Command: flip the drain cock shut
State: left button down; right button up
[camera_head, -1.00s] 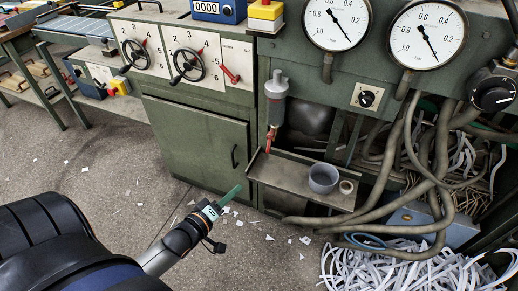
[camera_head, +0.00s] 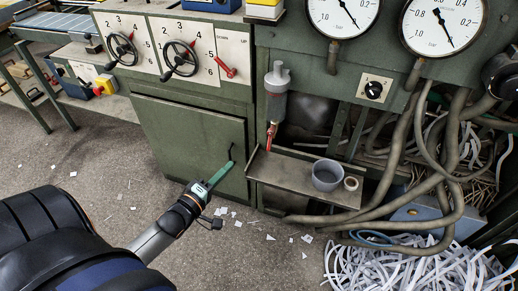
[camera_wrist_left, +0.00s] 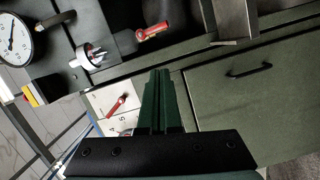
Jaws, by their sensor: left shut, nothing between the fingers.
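The drain cock with its red lever (camera_head: 271,136) sits under the grey filter bowl (camera_head: 277,92) on the machine front. The lever hangs roughly downward above the tray's left end. In the left wrist view the red lever (camera_wrist_left: 153,31) shows beyond and above my fingertips, beside the filter. My left gripper (camera_head: 228,166) is shut and empty, with green fingers. It is in front of the cabinet door, lower than the cock and to its left, clear of it. Its shut fingers also show in the left wrist view (camera_wrist_left: 160,78). My right gripper is not in view.
A metal tray (camera_head: 285,172) below the cock holds a grey cup (camera_head: 327,175) and a tape roll (camera_head: 351,183). The green cabinet door (camera_head: 190,135) has a black handle. Thick hoses (camera_head: 420,215) and paper strips (camera_head: 400,270) crowd the right. Another red lever (camera_head: 226,66) is at upper left.

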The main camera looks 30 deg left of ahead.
pick_arm(q)
jog(key=b, duration=0.2)
send_near(270, 140)
jog(key=w+a+f, duration=0.1)
jog(key=w+a, duration=0.3)
jog(key=w+d, duration=0.1)
jog(key=w+d+f+b, duration=0.1)
jog(key=shift+d, duration=0.3)
jog(key=shift+d+f+n, duration=0.1)
jog(key=shift+n, duration=0.3)
